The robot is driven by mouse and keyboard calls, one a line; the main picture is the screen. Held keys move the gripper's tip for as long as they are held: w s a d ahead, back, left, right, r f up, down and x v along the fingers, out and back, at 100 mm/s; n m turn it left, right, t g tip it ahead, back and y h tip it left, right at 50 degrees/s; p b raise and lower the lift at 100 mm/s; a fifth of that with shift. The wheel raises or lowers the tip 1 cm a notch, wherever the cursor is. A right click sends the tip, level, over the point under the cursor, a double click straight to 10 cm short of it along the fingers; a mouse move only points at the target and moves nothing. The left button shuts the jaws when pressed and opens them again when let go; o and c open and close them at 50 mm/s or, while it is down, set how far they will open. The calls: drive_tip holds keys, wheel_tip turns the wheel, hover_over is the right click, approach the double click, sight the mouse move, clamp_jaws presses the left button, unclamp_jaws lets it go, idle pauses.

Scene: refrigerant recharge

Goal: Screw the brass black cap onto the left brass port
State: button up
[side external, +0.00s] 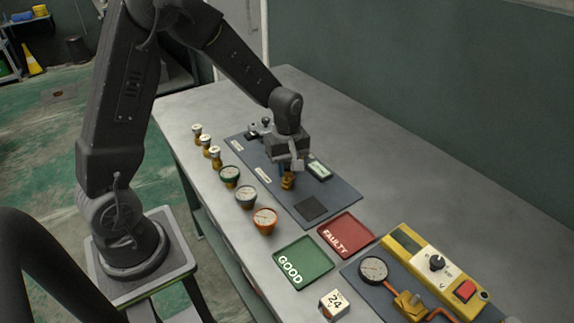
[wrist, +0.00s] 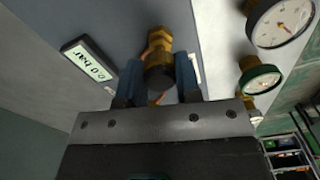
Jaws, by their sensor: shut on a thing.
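My gripper (side external: 288,166) is above the dark blue-grey panel (side external: 338,190), pointing down at a brass port (side external: 287,183). In the wrist view my two blue fingers (wrist: 158,82) are shut on a dark, round cap (wrist: 159,78). The brass port (wrist: 159,40) lies in line with the cap, right at its end. The cap looks to be against the port, but I cannot tell whether its threads are engaged. In the side view the cap is hidden by my gripper.
A display (wrist: 88,60) reading 2.0 bar is beside the port. Green (side external: 229,176), grey (side external: 246,196) and orange (side external: 265,220) gauges line the table's near edge, beside three brass fittings (side external: 205,146). GOOD (side external: 303,276) and FAULTY (side external: 335,226) mats and a yellow device (side external: 402,243) are towards the lower right.

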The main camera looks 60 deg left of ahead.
drive_tip(key=shift+f, duration=0.95)
idle(0.5)
drive_tip(key=shift+m, duration=1.8)
drive_tip(key=m, duration=0.3)
drive_tip(key=shift+f+m, duration=0.1)
drive_tip(key=shift+m, duration=1.8)
